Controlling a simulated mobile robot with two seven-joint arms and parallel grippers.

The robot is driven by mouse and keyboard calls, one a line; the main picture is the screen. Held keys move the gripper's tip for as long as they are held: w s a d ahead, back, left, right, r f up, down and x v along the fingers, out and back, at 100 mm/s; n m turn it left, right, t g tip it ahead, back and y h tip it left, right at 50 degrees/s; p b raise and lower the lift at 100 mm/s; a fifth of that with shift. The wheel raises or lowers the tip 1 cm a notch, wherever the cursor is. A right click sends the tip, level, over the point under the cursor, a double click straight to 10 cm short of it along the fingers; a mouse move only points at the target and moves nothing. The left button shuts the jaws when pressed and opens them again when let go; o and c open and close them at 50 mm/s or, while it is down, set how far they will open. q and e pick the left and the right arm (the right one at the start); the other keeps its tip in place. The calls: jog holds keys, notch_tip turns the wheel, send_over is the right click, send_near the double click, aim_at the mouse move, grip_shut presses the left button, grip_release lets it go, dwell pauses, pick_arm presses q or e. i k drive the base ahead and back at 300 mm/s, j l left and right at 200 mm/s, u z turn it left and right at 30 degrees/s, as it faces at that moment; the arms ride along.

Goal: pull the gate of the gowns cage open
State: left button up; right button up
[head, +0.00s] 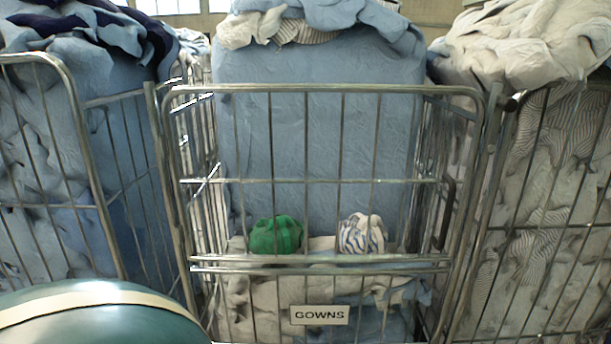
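The gowns cage (472,200) is a metal wire cage in the middle of the head view. Its gate (310,181), a barred metal panel, stands upright across the front and looks shut. A dark upright handle or latch (447,215) shows near the gate's right side. A white sign (319,315) reading GOWNS hangs low on the front. Through the bars I see a green bundle (276,235) and a blue-and-white striped bundle (362,234) lying on pale cloth. Neither of my grippers is in view.
A cage of blue laundry (45,150) stands close on the left, and a cage of striped, cream laundry (560,190) close on the right. A large blue load (320,130), topped with loose cloth, stands behind the bundles. Little room shows between the cages.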

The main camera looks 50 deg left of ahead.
aim_at(165, 140)
jog(key=u, duration=1.45)
